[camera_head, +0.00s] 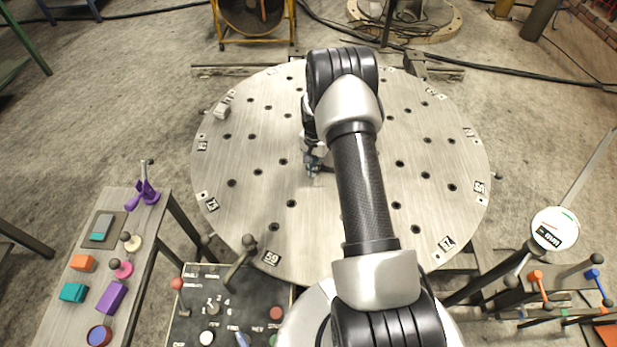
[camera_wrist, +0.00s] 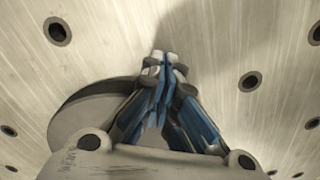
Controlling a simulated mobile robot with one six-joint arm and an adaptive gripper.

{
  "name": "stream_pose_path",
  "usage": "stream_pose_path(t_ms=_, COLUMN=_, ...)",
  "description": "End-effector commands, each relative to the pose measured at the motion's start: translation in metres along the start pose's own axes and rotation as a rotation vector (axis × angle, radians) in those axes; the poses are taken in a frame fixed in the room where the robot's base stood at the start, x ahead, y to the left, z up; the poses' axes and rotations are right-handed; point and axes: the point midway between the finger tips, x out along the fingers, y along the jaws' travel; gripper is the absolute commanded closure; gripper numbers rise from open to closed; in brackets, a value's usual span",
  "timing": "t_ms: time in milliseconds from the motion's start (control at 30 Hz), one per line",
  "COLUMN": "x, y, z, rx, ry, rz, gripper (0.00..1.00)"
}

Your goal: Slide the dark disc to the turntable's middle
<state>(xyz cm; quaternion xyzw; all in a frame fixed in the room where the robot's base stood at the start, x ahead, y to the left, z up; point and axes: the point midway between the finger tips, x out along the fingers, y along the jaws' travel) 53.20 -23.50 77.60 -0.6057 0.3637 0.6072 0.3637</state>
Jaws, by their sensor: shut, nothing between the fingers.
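The round metal turntable (camera_head: 235,150) has rows of dark holes and numbered plates at its rim. My gripper (camera_head: 313,172) reaches down over it, near its middle, and is shut and empty. In the wrist view the closed fingertips (camera_wrist: 162,58) point at the bare plate (camera_wrist: 215,60). The disc (camera_wrist: 90,108) lies on the plate there, left of and behind the fingers, with a greyish top and darker side. My gripper covers its right part, and I cannot tell whether they touch. In the head view my arm hides most or all of the disc.
A small pale block (camera_head: 221,110) sits on the turntable's left side. A side bench (camera_head: 75,215) with coloured blocks stands at left. A control panel (camera_head: 225,310) is at the front, a round gauge (camera_head: 554,229) at right. A yellow-framed fan (camera_head: 252,20) stands behind.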

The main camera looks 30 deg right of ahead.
Motion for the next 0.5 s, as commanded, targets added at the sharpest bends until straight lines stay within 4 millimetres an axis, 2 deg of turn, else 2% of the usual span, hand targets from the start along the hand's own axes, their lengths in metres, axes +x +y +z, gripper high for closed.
stream_pose_path(t_ms=33, x=0.002, y=-0.001, z=-0.015, rx=0.004, ry=0.014, rz=-0.008, gripper=1.00)
stream_pose_path(t_ms=67, x=0.002, y=-0.001, z=-0.021, rx=0.004, ry=0.014, rz=-0.008, gripper=1.00)
stream_pose_path(t_ms=200, x=0.001, y=0.000, z=-0.035, rx=0.002, ry=0.009, rz=-0.005, gripper=1.00)
stream_pose_path(t_ms=500, x=0.000, y=0.000, z=-0.036, rx=0.001, ry=0.004, rz=-0.002, gripper=1.00)
